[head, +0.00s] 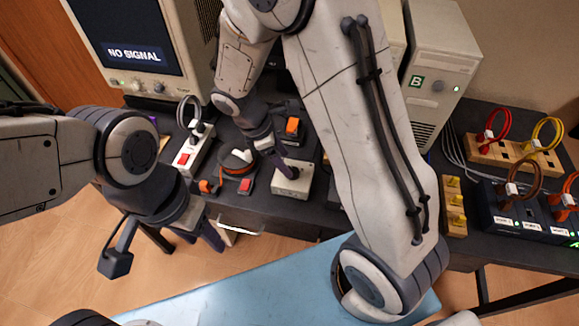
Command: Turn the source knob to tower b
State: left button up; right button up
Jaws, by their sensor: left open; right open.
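A small pale box (291,182) stands on the dark bench, with a small dark knob (293,171) on its top that looks like the source knob. Its setting and labels are too small to read. My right gripper (279,159) reaches down from above, open, with its fingers right at the box. I cannot tell whether they touch the knob. My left gripper (167,250) is open and empty, low at the left in front of the bench. The monitor (130,40) reads "NO SIGNAL". Tower B (438,72), a beige case labelled "B", stands behind at the right.
A power strip (190,151) with a red switch and an orange-and-black coil (237,162) lie left of the box. A wooden cable rack (512,157) and dark port boxes (520,212) stand at the right. My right arm hides the bench's middle.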

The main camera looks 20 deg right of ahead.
aim_at(291, 169)
jog(key=shift+x, duration=2.05)
grip_shut()
